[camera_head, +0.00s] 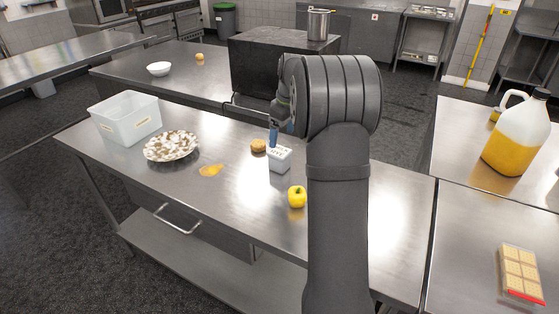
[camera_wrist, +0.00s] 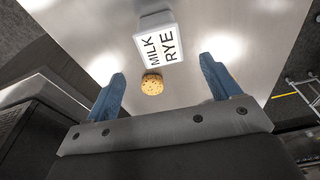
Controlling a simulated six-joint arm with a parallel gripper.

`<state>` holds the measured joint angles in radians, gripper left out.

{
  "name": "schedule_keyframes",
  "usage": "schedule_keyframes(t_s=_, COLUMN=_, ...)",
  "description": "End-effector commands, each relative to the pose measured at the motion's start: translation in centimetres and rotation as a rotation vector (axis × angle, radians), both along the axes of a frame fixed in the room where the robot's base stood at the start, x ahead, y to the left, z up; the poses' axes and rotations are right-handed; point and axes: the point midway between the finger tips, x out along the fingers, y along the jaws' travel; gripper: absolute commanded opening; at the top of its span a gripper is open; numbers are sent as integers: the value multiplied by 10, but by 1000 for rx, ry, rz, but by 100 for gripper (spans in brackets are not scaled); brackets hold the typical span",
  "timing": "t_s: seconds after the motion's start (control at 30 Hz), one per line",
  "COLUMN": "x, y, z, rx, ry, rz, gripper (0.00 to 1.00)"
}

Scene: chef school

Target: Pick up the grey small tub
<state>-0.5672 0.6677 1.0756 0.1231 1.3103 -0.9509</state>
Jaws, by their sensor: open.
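The small grey tub (camera_head: 280,162) stands on the steel table near its middle. Its pale labelled side, reading "MILK RYE", shows at the top middle of the wrist view (camera_wrist: 158,44). My gripper (camera_wrist: 162,72) is open and empty, its two blue fingers apart. In the wrist view the tub lies beyond the fingertips, roughly between their lines. In the head view a blue finger of my gripper (camera_head: 273,133) shows just above and left of the tub; the rest is hidden behind my arm.
A round cookie (camera_wrist: 152,84) lies beside the tub, also seen in the head view (camera_head: 258,145). A yellow apple (camera_head: 297,197) is nearer the front. A dark block (camera_head: 262,72) stands behind.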

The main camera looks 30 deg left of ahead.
Motion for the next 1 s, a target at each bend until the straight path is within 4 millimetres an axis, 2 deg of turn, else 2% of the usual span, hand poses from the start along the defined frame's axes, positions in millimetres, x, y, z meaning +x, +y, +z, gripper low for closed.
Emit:
schedule_keyframes(t_s=0.1, x=0, y=4, z=-27, rx=-2, ry=3, rz=0, gripper=82)
schedule_keyframes(t_s=0.23, x=0, y=7, z=-48, rx=0, ry=1, rz=0, gripper=82)
schedule_keyframes(t_s=0.47, x=0, y=9, z=-64, rx=1, ry=0, rz=0, gripper=82)
schedule_keyframes(t_s=0.8, x=0, y=13, z=-109, rx=1, ry=0, rz=-1, gripper=82)
schedule_keyframes(t_s=1.0, x=0, y=14, z=-113, rx=1, ry=-1, rz=-1, gripper=82)
